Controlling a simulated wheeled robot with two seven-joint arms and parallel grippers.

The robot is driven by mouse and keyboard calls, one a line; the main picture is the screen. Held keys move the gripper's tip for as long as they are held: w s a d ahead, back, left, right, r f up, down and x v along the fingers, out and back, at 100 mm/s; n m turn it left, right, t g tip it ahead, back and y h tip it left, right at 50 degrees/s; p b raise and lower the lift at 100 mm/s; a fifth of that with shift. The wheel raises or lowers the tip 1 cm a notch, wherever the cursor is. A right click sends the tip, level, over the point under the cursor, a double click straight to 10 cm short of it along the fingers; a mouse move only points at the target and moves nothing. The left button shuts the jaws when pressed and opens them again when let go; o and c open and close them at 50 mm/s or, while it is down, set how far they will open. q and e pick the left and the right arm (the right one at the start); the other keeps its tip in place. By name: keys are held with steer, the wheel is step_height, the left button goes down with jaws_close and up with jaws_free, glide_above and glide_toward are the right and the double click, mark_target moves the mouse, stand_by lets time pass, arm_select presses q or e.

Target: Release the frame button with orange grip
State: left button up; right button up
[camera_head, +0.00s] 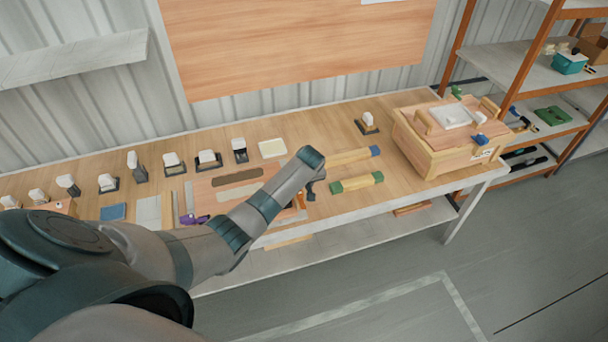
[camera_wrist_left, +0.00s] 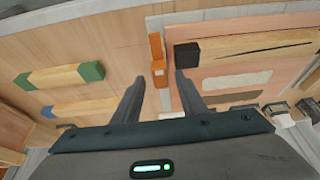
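The orange grip (camera_wrist_left: 156,50) is a narrow orange bar with a small pale mark near one end, in the upper middle of the left wrist view. In the head view a bit of orange (camera_head: 301,200) shows beside my left gripper (camera_head: 311,190), mostly hidden by my arm. In the wrist view my left gripper (camera_wrist_left: 160,98) is open. Its fingers are spread on either side of the orange grip's near end, with nothing seen held between them. I cannot tell if they touch it. My right gripper is not in view.
A block with green ends (camera_head: 357,183) and one with blue ends (camera_head: 350,157) lie right of the gripper. A black block (camera_wrist_left: 187,54) sits close to the orange grip. A wooden box (camera_head: 440,150) stands at the bench's right end. Several white-topped buttons line the back.

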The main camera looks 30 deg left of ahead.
arm_select(q)
steer(key=b+v, duration=0.3)
steer(key=v, duration=1.3)
steer(key=shift+r, duration=0.25)
steer(key=shift+s+d, duration=0.15)
steer(key=shift+s, duration=0.05)
steer(key=s+d+f+m, duration=0.3)
steer(key=s+d+f, duration=0.1)
steer(key=s+f, duration=0.4)
steer(key=s+d+f+m+h, duration=0.15)
steer(key=s+d+m, duration=0.3)
steer(key=s, duration=1.05)
steer(key=s+d+m+h, duration=0.2)
steer(key=s+d+m, duration=0.25)
steer(key=s, duration=1.05)
step_height(320, 180, down, 34)
steer(key=s+b, duration=0.1)
steer(key=b, duration=0.5)
steer(key=s+a+f+g+b, duration=0.1)
steer(key=s+f+b, duration=0.4)
steer(key=s+f, duration=1.3)
step_height(320, 180, down, 4)
steer(key=shift+a+f+g, duration=0.1)
steer(key=shift+a+g, duration=0.3)
steer(key=shift+a, duration=0.5)
